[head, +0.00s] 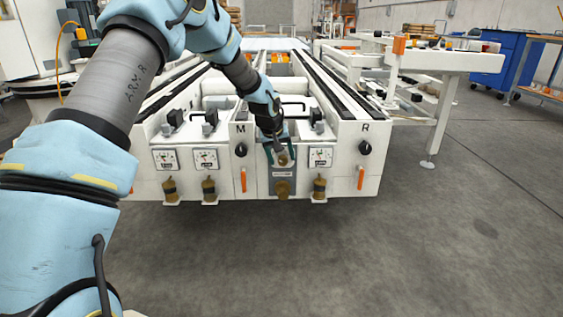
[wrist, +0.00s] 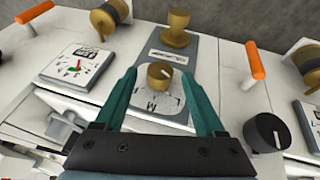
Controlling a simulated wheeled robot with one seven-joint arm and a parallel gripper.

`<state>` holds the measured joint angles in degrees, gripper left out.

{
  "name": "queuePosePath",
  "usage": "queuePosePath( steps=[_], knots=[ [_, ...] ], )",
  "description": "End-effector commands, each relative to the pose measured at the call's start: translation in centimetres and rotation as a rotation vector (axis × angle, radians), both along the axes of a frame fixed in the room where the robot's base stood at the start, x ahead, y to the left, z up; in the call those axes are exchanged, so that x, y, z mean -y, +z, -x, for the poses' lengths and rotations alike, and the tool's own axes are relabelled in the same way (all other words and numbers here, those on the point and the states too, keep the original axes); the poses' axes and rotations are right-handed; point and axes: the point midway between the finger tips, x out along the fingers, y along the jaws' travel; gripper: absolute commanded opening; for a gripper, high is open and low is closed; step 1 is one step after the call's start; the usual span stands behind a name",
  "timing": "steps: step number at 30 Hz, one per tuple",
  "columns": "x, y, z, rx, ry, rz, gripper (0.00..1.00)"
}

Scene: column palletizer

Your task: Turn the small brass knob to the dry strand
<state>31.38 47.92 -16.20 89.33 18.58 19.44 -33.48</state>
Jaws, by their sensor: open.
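The small brass knob (wrist: 159,75) sits on a pale lettered dial plate (wrist: 160,103) on a grey panel. Its white mark points toward the right in the wrist view. An M and part of another letter show on the plate. My gripper (wrist: 158,77) is open, with one teal finger on each side of the knob and a gap on both sides. I cannot tell how deep the fingertips reach. In the head view my gripper (head: 280,157) is at the grey panel, and the knob shows between its fingers.
A larger brass knob (wrist: 176,28) is on the same grey panel, beyond the fingertips. A black knob (wrist: 267,133) and orange handles (wrist: 256,61) (wrist: 35,12) flank the panel. A gauge (wrist: 78,64) is to the left. The floor (head: 430,250) in front is clear.

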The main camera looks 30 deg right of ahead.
Motion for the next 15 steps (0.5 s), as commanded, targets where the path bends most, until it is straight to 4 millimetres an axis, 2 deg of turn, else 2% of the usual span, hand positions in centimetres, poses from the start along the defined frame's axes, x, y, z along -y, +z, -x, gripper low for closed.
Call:
queuePosePath(
  steps=[3,11,15],
  knots=[
    [0.24,-0.65,-0.18,0.0,-0.001,0.0,0.71],
    [0.29,-0.69,-0.22,0.0,0.0,0.0,0.71],
    [0.28,-0.69,-0.2,0.0,0.0,0.0,0.58]
  ],
)
